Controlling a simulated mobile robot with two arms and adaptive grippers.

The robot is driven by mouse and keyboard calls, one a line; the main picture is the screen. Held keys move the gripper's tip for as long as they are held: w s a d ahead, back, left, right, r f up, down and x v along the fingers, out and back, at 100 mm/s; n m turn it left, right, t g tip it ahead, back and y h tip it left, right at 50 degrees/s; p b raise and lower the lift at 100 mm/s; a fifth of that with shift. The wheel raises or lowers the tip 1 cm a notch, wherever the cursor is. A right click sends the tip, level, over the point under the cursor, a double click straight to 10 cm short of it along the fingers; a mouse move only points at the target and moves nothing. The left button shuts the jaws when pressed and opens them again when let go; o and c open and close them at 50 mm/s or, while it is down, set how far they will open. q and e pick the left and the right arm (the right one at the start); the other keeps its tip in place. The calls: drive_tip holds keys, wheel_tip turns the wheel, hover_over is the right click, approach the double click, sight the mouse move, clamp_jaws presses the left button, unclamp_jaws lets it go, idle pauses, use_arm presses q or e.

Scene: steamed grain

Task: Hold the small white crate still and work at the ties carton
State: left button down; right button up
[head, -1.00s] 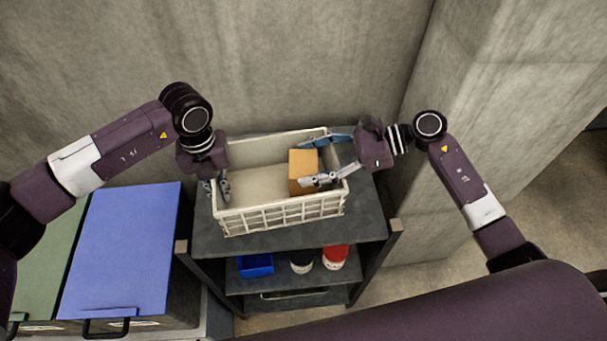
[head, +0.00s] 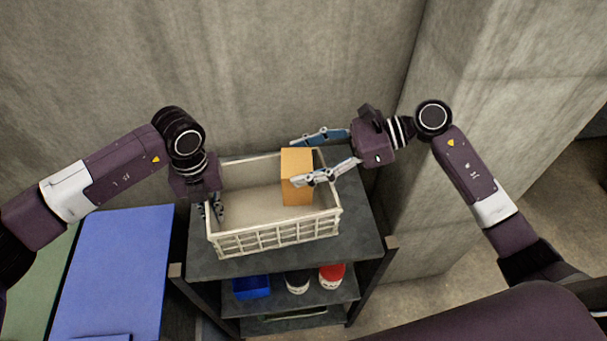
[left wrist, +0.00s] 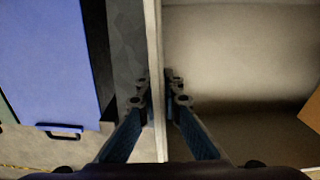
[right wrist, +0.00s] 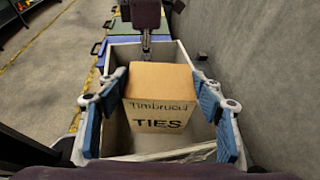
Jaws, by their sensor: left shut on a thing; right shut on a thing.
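The small white crate (head: 278,236) stands on a dark shelf top. My left gripper (head: 211,210) is shut on the crate's left wall, one finger on each side, as the left wrist view shows on the wall's rim (left wrist: 152,35). The brown ties carton (head: 297,178) is upright at the right part of the crate, its top above the rim. Its face reads "Timbrucci TIES" in the right wrist view (right wrist: 160,118). My right gripper (head: 295,163) is shut on the carton, with a finger on each side. The carton's underside is hidden.
The shelf top (head: 365,235) has a bare strip around the crate. On the shelf below are a blue bin (head: 250,287), a white container (head: 297,283) and a red-lidded one (head: 331,277). A blue lid (head: 115,265) lies left. Concrete walls stand behind and right.

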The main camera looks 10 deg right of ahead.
drive_tip(key=shift+r, duration=1.55)
use_arm(q)
drive_tip(key=c, duration=2)
unclamp_jaws()
drive_tip(key=shift+c, duration=0.2)
drive_tip(key=shift+r, duration=0.15)
wheel_tip(320, 180, up, 12)
drive_tip(key=shift+f, duration=0.1)
